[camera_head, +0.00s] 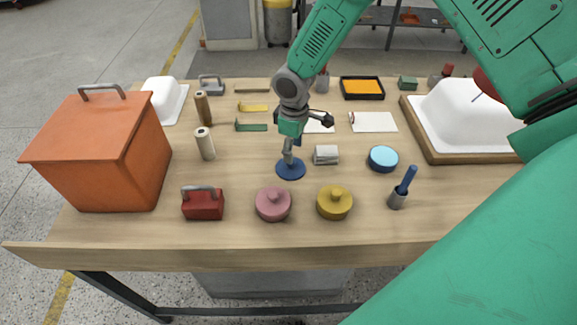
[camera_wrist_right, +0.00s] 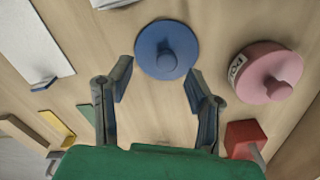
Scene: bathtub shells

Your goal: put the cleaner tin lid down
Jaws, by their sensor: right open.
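The cleaner tin lid appears to be the dark blue disc with a round knob (camera_head: 290,171), lying flat on the table, knob up; it also shows in the right wrist view (camera_wrist_right: 155,42). My right gripper (camera_head: 290,156) is just above it. In the right wrist view the fingers (camera_wrist_right: 160,88) are spread wide, empty, on either side of the lid's near edge, and do not visibly touch it. A round blue tin with a lighter blue top (camera_head: 383,158) stands apart to the right in the head view. My left gripper is not in view.
A pink lidded tin (camera_head: 273,204) and a yellow lidded tin (camera_head: 335,203) stand in front. A grey-white block (camera_head: 326,154) lies close right of the lid. A red box (camera_head: 203,204), a large orange box (camera_head: 110,150) and a blue-handled brush (camera_head: 401,190) stand farther off. Bare table lies left of the lid.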

